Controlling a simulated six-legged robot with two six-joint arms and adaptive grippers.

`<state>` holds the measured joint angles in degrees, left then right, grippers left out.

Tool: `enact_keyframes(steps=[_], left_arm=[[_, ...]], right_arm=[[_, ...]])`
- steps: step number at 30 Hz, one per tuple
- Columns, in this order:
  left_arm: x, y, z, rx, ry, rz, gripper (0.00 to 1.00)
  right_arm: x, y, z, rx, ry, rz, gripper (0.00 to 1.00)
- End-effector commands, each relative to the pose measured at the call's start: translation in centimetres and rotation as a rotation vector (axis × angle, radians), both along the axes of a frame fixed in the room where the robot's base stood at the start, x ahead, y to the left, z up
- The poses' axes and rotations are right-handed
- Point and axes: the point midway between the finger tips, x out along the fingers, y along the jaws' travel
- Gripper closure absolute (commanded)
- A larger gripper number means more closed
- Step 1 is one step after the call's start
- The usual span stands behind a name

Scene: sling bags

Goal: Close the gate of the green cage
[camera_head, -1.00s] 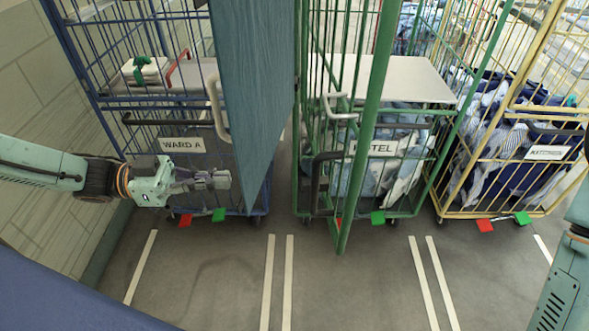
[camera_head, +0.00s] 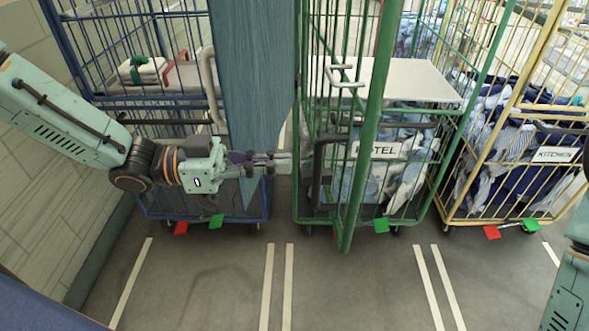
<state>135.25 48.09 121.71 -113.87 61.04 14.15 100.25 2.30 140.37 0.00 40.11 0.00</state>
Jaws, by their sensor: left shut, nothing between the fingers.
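The green cage (camera_head: 427,190) stands in the middle, with a white shelf, bagged laundry and a label ending in "TEL". Its green gate (camera_head: 364,165) stands ajar, its free post swung out towards me and seen nearly edge-on. A black handle (camera_head: 319,165) shows at its left. My left gripper (camera_head: 284,162) is shut and empty, pointing right, just left of the green cage's left post. I cannot tell if it touches the post. My right arm shows at the right edge, but its gripper is out of view.
A blue cage (camera_head: 262,209) stands at left, partly behind my left arm. A blue-grey panel (camera_head: 255,70) hangs between it and the green cage. A yellow cage (camera_head: 445,205) with laundry stands at right. The floor in front (camera_head: 350,295) is clear, with white lines.

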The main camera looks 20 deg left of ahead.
Motion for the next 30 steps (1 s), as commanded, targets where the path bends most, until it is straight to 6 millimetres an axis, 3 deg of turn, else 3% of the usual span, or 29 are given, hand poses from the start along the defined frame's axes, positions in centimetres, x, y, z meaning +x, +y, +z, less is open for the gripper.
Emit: enact_keyframes(steps=[12,30], left_arm=[[0.9,-2.8,-0.1,0.002,0.001,-0.002,1.0],[1.0,-3.1,0.0,0.0,0.0,0.002,1.0]], right_arm=[[0.0,0.0,-1.0,0.0,0.0,0.0,0.49],[0.0,0.0,-1.1,0.0,0.0,0.0,0.49]])
